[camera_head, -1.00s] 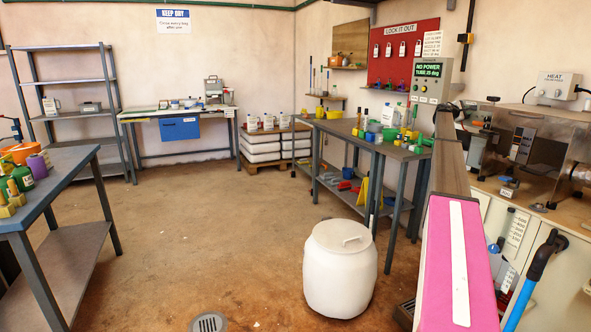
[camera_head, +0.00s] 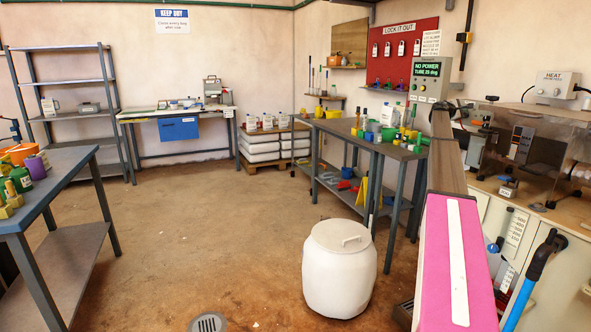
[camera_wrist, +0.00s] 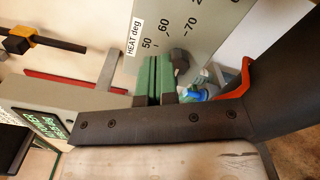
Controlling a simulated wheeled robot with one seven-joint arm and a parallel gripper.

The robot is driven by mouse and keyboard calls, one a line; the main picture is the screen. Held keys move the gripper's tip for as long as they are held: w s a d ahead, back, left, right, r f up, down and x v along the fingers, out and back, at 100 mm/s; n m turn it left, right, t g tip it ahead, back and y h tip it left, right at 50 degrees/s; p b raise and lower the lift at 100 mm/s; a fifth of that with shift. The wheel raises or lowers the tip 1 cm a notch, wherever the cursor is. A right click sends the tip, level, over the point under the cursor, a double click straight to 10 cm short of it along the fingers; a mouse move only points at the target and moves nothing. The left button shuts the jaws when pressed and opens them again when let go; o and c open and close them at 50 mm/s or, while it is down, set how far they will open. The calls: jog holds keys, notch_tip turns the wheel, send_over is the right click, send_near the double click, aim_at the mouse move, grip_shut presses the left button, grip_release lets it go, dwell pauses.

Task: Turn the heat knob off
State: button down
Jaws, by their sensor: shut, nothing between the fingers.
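The grey control box (camera_head: 431,85) hangs on the wall in the head view, with a green-lit display reading "NO POWER". A dark knob (camera_wrist: 180,57) shows beside the scale, partly hidden by my gripper. My gripper (camera_wrist: 154,75) has green fingers, shut and empty. They appear just beside the knob; I cannot tell whether they touch it.
A separate white box (camera_head: 557,86) marked "HEAT" stands above a bench at right. A workbench (camera_head: 340,128) with bottles stands left of my arm. A white drum (camera_head: 340,270) stands on the floor. The floor at centre left is clear.

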jog(key=shift+v, duration=1.1)
jog(key=shift+f, duration=0.1)
